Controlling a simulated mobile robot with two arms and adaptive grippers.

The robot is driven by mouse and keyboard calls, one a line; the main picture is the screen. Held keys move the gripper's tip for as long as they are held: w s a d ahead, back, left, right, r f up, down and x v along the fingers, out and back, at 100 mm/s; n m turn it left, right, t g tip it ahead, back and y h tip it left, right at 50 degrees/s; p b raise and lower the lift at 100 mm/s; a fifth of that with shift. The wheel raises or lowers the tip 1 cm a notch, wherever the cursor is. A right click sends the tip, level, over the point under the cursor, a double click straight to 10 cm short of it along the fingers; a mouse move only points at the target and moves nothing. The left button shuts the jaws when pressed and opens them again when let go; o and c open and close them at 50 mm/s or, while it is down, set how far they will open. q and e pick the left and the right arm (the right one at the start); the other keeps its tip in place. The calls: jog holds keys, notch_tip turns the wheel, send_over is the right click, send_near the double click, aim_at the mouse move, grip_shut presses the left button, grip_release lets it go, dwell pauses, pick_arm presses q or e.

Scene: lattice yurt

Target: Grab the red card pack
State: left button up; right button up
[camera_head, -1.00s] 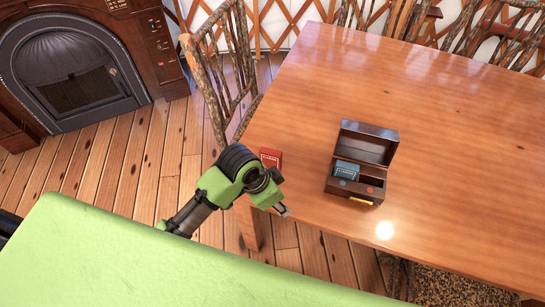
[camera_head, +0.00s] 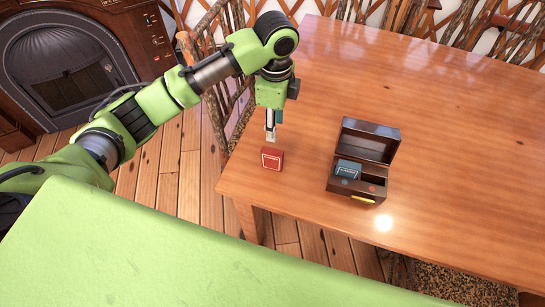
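The red card pack (camera_head: 272,159) lies on the wooden table near its left corner. My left gripper (camera_head: 270,137) points down just above and behind the pack, apart from it as far as I can see. Its fingers look narrow and close together, and I cannot tell whether they are open or shut. Nothing shows between them. My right gripper is not in view.
An open dark wooden box (camera_head: 345,187) stands on the table (camera_head: 430,130) to the right, with a blue card pack (camera_head: 347,169) in its left compartment. A branch chair (camera_head: 213,60) stands at the table's left edge.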

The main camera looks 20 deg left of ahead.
pick_arm(q)
send_over(272, 151)
jog(key=f, duration=0.4)
jog(key=f+p, duration=0.1)
jog(key=f, duration=0.2)
jog(key=shift+w+d, duration=0.15)
jog(key=shift+d, duration=0.15)
jog(key=f, duration=0.1)
jog(key=f+p, duration=0.1)
jog(key=f, duration=0.2)
jog(key=shift+s+a+f+p, duration=0.2)
jog(key=shift+a+f+p, duration=0.1)
jog(key=shift+f+p, duration=0.1)
jog(key=shift+f, duration=0.45)
grip_shut()
